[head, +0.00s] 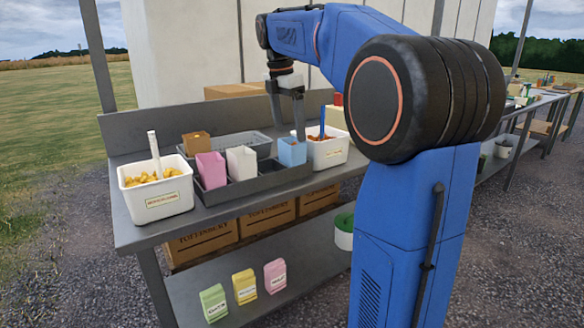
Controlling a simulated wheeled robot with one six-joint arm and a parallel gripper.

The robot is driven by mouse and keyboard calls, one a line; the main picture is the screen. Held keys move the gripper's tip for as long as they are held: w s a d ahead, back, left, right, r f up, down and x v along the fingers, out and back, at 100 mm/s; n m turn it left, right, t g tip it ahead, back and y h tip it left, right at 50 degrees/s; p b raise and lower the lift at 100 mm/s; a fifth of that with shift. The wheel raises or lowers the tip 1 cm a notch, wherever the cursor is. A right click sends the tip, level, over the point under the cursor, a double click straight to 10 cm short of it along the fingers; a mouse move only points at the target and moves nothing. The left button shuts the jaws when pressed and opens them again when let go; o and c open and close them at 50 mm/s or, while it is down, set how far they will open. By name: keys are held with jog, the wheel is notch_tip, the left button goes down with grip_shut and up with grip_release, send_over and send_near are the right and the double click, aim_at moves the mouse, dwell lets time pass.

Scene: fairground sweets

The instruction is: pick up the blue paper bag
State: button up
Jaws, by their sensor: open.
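The blue paper bag (292,153) stands upright at the right end of a dark grey divided tray (262,182) on the grey metal counter. A pink bag (211,171) and a white bag (241,163) stand in the same tray to its left. My gripper (287,131) points down, open and empty, above the blue bag. Its right finger overlaps the bag's top edge in the picture, and its left finger ends higher. I cannot tell whether either finger touches the bag.
A white tub of yellow sweets (158,199) with a scoop stands left; another white tub (330,154) with a blue handle stands close right of the bag. Cardboard boxes (267,219) and several bags sit below.

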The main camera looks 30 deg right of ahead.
aim_at(292, 141)
jog(key=shift+d+f, duration=0.25)
jog(key=shift+f, duration=1)
jog(key=shift+d+f, duration=0.2)
jog(key=shift+f, duration=1)
jog(key=c, duration=1.4)
